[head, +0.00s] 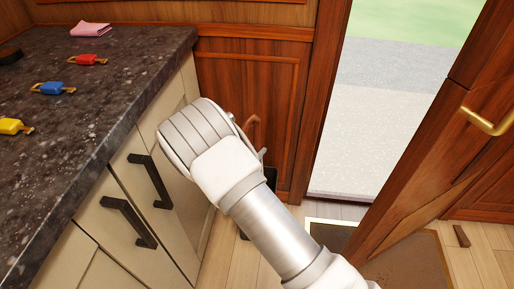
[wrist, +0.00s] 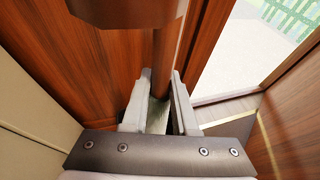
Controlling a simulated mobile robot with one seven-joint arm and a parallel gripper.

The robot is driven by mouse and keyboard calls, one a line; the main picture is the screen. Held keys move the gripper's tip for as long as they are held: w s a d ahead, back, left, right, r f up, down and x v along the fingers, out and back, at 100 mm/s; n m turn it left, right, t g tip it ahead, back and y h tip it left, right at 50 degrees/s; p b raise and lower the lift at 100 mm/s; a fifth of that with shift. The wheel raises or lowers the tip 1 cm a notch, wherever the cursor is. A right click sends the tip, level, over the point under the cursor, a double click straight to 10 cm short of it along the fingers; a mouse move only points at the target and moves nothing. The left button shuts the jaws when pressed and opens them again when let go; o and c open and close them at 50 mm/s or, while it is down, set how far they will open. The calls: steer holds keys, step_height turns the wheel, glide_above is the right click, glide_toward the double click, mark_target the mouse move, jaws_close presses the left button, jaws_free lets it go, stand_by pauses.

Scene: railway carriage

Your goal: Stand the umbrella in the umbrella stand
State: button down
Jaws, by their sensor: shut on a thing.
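The umbrella shows in the head view only as a brown hooked handle (head: 253,124), just beyond my arm. In the wrist view its brown shaft (wrist: 165,55) runs down between the fingers of my gripper (wrist: 163,88), which is shut on it. A large brown rounded part, probably the handle (wrist: 125,8), fills the top of that view. The shaft's lower end is hidden. In the head view my arm covers most of the gripper. A dark object (head: 271,177) shows low behind the arm; I cannot tell whether it is the umbrella stand.
A dark stone counter (head: 130,100) with cream cupboards and black handles (head: 150,180) is at the left. Padlocks and a pink cloth (head: 90,29) lie on it. A wood panel (head: 250,80) is behind the umbrella. An open door (head: 440,150) and brown mat (head: 400,260) are at the right.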

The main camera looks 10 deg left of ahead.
steer(key=shift+f, duration=0.35)
stand_by(0.5)
steer(key=c, duration=0.6)
jaws_free()
steer(key=shift+f, duration=0.1)
steer(key=shift+s, duration=0.1)
steer(key=p+v, duration=0.5)
steer(key=v, duration=1.2)
steer(key=shift+s+r, duration=0.2)
steer(key=shift+r, duration=0.05)
steer(key=p+v, duration=0.2)
steer(key=v, duration=0.5)
steer(key=shift+s+p, duration=0.35)
steer(key=shift+p, duration=0.05)
steer(key=shift+a+r, duration=0.1)
